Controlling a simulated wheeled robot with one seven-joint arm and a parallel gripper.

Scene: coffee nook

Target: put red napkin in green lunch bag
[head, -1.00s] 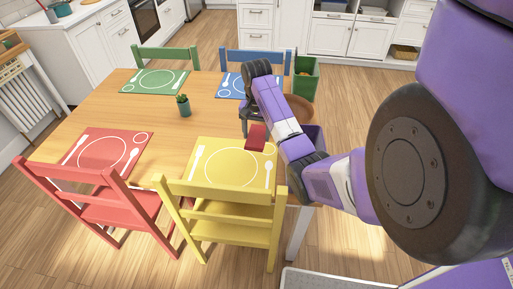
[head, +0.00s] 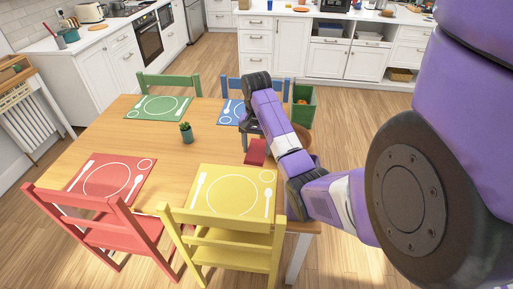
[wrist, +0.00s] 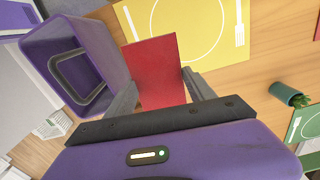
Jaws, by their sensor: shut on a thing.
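The red napkin (head: 256,151) is in my gripper, just beyond the far edge of the yellow placemat in the head view. In the wrist view the napkin (wrist: 155,70) is a flat red rectangle between the two grey fingers of my gripper (wrist: 161,88), which is shut on it. Its near end is hidden by the gripper body. A green container (head: 304,108), which looks like the green lunch bag, stands past the far right of the table with something orange inside. I cannot tell what it rests on.
A brown round bowl (head: 303,132) is partly behind my arm. A potted plant (head: 186,132) stands mid-table. Yellow (head: 225,205), red, green and blue placemats lie around.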

